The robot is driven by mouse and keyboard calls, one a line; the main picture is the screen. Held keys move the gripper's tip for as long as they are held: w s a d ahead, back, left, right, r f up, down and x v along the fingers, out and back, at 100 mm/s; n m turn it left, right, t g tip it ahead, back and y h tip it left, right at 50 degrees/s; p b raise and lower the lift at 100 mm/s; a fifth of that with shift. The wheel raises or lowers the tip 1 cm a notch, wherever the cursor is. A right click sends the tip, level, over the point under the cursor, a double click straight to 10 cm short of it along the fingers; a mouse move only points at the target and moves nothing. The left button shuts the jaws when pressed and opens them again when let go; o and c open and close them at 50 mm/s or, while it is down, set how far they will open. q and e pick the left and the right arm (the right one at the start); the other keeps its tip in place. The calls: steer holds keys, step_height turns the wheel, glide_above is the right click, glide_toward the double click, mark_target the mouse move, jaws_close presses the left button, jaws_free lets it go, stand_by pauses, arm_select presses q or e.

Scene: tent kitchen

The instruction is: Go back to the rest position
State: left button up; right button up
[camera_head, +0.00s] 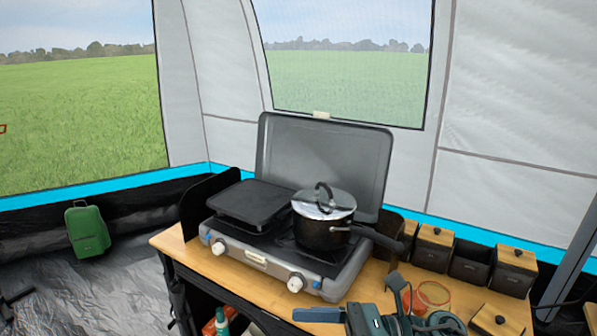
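A dark grey and teal mechanical shape (375,318) at the bottom edge, over the front right of the wooden table (262,291), looks like my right gripper. It is cut off by the frame and its fingertips cannot be made out clearly, so I cannot tell whether it is open or shut. It is in front of and to the right of the stove. My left gripper is not in view.
A two-burner stove (262,262) with its lid raised bears a black griddle (250,203) and a lidded pot (322,235), its handle pointing right. Wooden-lidded boxes (434,249) line the table's back right. An orange transparent cup (432,293) is close to my gripper.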

steer(key=w+d+f+m+t+h+b, duration=0.1)
steer(key=d+f+m+t+h, duration=0.35)
steer(key=m+t, duration=0.85)
steer(key=w+d+f+m+t+h, duration=0.1)
steer(key=d+f+m+t+h, duration=0.35)
steer(key=m, duration=1.55)
arm_select(q)
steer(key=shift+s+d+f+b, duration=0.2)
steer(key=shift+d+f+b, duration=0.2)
steer(key=shift+b, duration=0.05)
arm_select(e)
steer(key=s+d+f+m+g+h, duration=0.1)
steer(key=s+f+m+g+h, duration=0.2)
steer(key=s+f+m, duration=0.3)
steer(key=s+d+f+m+g+h, duration=0.2)
steer(key=s+f+m+g+h, duration=0.1)
steer(key=f+m, duration=0.6)
step_height(320, 180, down, 4)
steer(key=s+g, duration=0.1)
steer(key=s, duration=0.1)
steer(key=shift+s+d+r, duration=0.15)
steer(key=shift+s, duration=0.2)
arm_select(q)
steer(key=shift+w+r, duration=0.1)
